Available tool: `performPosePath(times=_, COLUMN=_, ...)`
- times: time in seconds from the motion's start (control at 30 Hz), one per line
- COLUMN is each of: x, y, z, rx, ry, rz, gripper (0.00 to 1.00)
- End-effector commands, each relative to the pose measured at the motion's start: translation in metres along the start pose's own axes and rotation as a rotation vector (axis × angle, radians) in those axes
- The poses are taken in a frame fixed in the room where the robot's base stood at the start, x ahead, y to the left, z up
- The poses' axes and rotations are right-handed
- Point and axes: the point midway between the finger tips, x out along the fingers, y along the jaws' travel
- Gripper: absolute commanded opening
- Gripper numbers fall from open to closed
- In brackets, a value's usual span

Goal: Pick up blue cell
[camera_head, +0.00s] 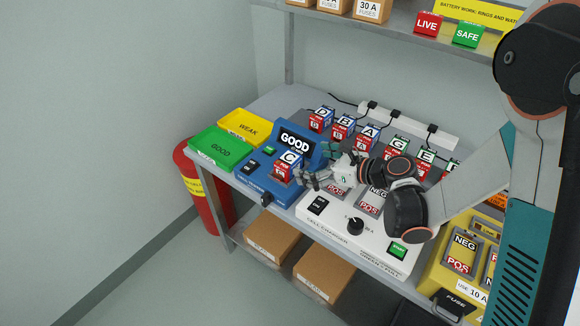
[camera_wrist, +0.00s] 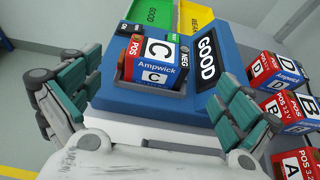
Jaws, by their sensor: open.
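The tester's display reads GOOD. In the wrist view cell C (camera_wrist: 153,70) lies between and beyond the fingers of my gripper (camera_wrist: 160,92). The gripper is open and empty, with its fingers apart from the cell. In the head view my gripper (camera_head: 316,168) is just right of cell C. Other red and blue cells, D (camera_head: 320,120), B (camera_head: 343,128) and A (camera_head: 367,138), stand behind the tester.
A green GOOD tray (camera_head: 212,147) and a yellow WEAK tray (camera_head: 244,126) stand left of the tester. A white cell charger (camera_head: 330,222) is to the right, under my arm. A shelf overhangs the back.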

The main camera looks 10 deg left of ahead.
Motion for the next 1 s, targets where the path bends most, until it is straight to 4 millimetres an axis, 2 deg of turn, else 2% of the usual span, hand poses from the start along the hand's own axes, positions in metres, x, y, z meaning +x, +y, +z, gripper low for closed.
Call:
performPosePath(times=0.27, x=0.016, y=0.001, z=0.001, rx=-0.001, ry=0.001, rz=0.000, gripper=0.98)
performPosePath(times=0.6, x=0.059, y=0.001, z=0.004, rx=-0.001, ry=0.000, rz=0.000, gripper=0.98)
performPosePath(times=0.83, x=0.060, y=0.001, z=0.005, rx=0.000, ry=0.000, rz=-0.001, gripper=0.98)
performPosePath(times=1.0, x=0.060, y=0.001, z=0.005, rx=0.000, ry=0.001, rz=-0.001, gripper=0.60)
